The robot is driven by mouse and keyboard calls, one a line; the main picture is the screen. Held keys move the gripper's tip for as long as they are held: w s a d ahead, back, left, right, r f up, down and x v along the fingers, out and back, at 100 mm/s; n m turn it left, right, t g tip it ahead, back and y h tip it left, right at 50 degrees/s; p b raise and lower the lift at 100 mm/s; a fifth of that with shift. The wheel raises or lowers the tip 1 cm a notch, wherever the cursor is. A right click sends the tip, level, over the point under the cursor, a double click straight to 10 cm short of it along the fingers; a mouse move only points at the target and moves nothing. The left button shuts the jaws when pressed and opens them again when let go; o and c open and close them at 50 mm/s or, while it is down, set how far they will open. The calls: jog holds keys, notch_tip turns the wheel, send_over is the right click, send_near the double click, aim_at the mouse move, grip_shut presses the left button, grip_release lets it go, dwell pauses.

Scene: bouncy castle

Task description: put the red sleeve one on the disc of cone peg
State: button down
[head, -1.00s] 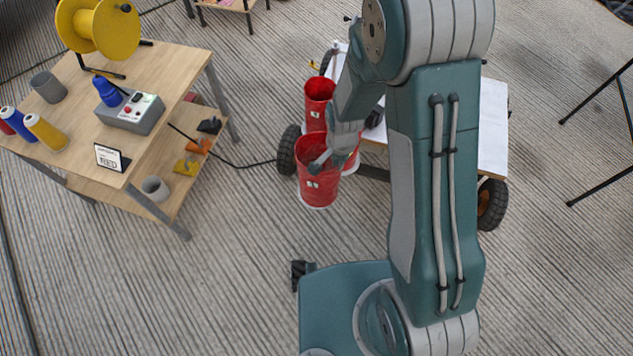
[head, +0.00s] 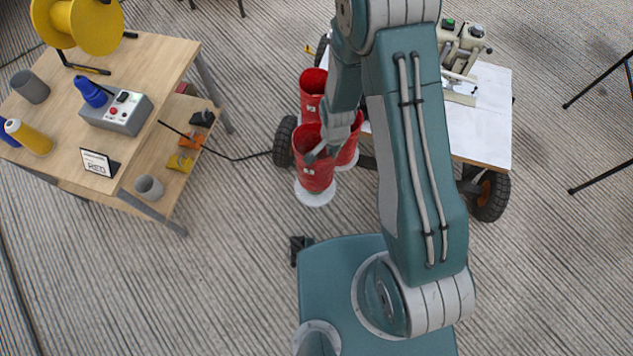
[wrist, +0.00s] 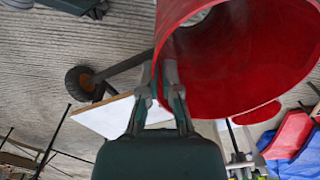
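The red sleeve (head: 313,172) is a hollow, open-topped cylinder with a small pale label, seen in the head view among other red cylinders. A white disc (head: 315,197) shows below and around its lower end; I cannot tell whether the sleeve touches it. Any cone peg is hidden inside or behind the sleeve. My gripper (head: 318,155) is at the sleeve's upper rim. In the wrist view, the fingers of my gripper (wrist: 162,78) are close together on either side of the wall of the red sleeve (wrist: 235,60), pinching it.
Another red cylinder (head: 311,84) stands behind, and one (head: 349,148) at right over a white base. A wheeled cart with a white top (head: 490,125) is at right. A wooden table (head: 150,75) with a control box (head: 117,113) is at left. A cable crosses the floor between.

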aim_at(331, 159)
notch_tip(331, 159, down, 5)
jog(key=shift+a+f, duration=0.15)
jog(key=shift+f, duration=2.45)
jog(key=c, duration=0.8)
grip_release()
